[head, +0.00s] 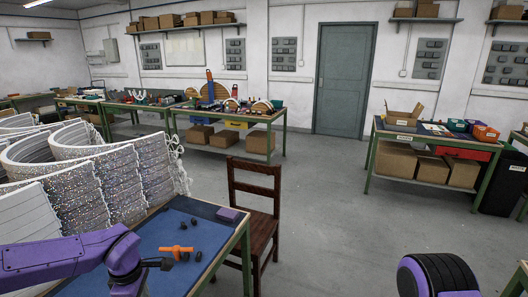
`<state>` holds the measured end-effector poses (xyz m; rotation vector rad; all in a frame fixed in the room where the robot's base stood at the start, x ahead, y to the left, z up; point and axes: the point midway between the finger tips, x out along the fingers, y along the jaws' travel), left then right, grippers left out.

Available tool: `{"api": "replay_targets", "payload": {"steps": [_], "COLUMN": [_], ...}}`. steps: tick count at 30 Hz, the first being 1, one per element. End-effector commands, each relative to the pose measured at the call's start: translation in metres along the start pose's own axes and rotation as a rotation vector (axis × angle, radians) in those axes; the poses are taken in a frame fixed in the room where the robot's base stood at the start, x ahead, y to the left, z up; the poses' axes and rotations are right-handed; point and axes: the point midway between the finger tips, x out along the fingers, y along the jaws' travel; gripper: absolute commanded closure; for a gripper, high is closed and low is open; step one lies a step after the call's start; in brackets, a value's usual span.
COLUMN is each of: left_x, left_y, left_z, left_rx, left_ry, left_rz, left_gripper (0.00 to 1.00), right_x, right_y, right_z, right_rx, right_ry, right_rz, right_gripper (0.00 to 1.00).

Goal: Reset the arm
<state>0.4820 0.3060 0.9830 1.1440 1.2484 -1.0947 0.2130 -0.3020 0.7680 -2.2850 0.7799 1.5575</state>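My purple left arm comes in from the lower left. Its small dark gripper (165,263) is low over or at the blue-topped table (160,232), next to a small orange piece (176,250). I cannot tell whether the fingers are open, shut or touching the orange piece. My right gripper is out of view; a purple and black part that looks like my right arm shows at the lower right. White glittery arcs (85,185) stand in rows at the left, behind my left arm.
Several small dark pieces (184,227) and a purple block (227,215) lie on the blue-topped table. A brown wooden chair (262,205) stands at its right edge. Workbenches with boxes (225,112) (425,128) stand farther back. The grey floor (330,215) at centre right is clear.

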Motion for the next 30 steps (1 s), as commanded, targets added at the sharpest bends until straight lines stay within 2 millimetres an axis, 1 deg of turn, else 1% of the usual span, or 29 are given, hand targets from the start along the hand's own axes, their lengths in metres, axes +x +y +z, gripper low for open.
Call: {"api": "replay_targets", "payload": {"steps": [4, 7, 9, 11, 14, 17, 20, 21, 23, 24, 26, 27, 30], "left_x": [0.003, 0.01, 0.018, 0.031, 0.059, 0.097, 0.148, 0.172, 0.205, 0.224, 0.246, 0.257, 0.274], "left_y": [0.006, 0.008, 0.008, 0.005, -0.005, -0.024, -0.061, -0.083, -0.122, -0.15, -0.191, -0.214, -0.256], "left_z": [-0.005, -0.011, -0.014, -0.016, -0.017, -0.014, -0.006, -0.003, 0.001, 0.001, -0.002, -0.006, -0.021], "left_rx": [-0.068, -0.103, -0.111, -0.103, -0.054, 0.051, 0.243, 0.342, 0.506, 0.617, 0.775, 0.872, 1.031], "left_ry": [0.046, 0.104, 0.158, 0.214, 0.308, 0.392, 0.443, 0.446, 0.432, 0.415, 0.389, 0.376, 0.375], "left_rz": [0.056, 0.109, 0.156, 0.196, 0.266, 0.336, 0.392, 0.399, 0.387, 0.364, 0.313, 0.272, 0.176], "left_gripper": [0.57, 0.57, 0.57, 0.57, 0.57, 0.57, 0.57, 0.57, 0.57, 0.57, 0.57, 0.57, 0.57], "right_x": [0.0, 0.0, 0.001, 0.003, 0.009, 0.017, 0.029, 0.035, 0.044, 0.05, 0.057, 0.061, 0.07], "right_y": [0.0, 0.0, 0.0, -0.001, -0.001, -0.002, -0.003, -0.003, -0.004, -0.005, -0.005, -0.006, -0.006], "right_z": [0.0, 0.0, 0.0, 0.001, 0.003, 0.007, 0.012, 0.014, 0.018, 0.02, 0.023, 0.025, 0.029], "right_rx": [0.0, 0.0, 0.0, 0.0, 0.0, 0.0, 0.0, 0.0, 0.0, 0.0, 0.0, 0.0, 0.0], "right_ry": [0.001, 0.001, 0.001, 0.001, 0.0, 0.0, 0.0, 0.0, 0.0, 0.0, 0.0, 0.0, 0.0], "right_rz": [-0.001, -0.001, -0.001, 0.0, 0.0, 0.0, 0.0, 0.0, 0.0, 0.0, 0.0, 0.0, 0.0], "right_gripper": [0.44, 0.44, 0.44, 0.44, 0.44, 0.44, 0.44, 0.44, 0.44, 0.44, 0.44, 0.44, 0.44]}}
